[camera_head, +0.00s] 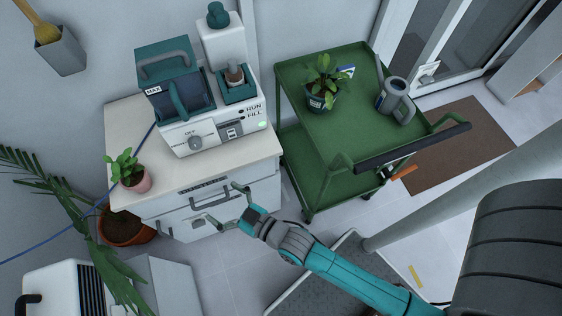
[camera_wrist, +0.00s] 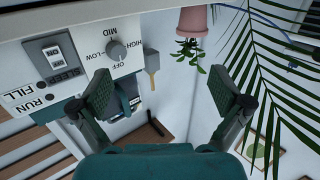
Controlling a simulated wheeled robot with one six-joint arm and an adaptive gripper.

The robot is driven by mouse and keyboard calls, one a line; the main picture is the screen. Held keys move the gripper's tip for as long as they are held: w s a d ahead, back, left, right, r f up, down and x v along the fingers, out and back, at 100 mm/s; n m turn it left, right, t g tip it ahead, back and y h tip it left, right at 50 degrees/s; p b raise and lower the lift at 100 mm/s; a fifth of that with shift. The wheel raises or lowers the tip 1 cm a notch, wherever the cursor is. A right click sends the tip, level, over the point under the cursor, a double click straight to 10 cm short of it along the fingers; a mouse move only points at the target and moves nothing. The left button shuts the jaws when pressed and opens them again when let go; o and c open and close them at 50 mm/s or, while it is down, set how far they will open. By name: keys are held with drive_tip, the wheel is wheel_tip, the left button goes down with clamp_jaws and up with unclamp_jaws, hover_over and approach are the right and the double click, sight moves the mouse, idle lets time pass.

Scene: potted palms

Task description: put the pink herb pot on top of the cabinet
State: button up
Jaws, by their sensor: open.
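The pink herb pot (camera_head: 136,183) stands upright on the front left corner of the white cabinet top (camera_head: 125,126), its green leaves rising above it. In the wrist view the pink pot (camera_wrist: 193,20) appears upside down at the top, beyond the fingers and apart from them. My gripper (camera_head: 226,206) is open and empty in front of the cabinet drawers, to the right of the pot. Its two spread fingers also show in the wrist view (camera_wrist: 161,93), with nothing between them.
A white and teal machine (camera_head: 205,125) fills much of the cabinet top. A green trolley (camera_head: 335,140) at right carries a potted plant (camera_head: 317,101) and a grey watering can (camera_head: 394,97). Palm fronds (camera_head: 85,225) and a blue cable (camera_head: 45,247) lie near the cabinet's left side.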

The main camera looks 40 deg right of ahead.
drive_tip(key=s+d+r+m+h, duration=0.1)
drive_tip(key=s+d+r, duration=0.2)
drive_tip(key=s, duration=0.6)
drive_tip(key=s+d+r+m+g+h, duration=0.1)
drive_tip(key=s+d+r, duration=0.3)
drive_tip(key=s, duration=0.4)
drive_tip(key=s+d+r+m+h, duration=0.1)
drive_tip(key=s+d+r+h, duration=0.2)
drive_tip(key=s, duration=0.6)
drive_tip(key=shift+s+d+r+m+g, duration=0.2)
drive_tip(key=shift+s+d+m+g, duration=0.15)
drive_tip(key=shift+d, duration=0.85)
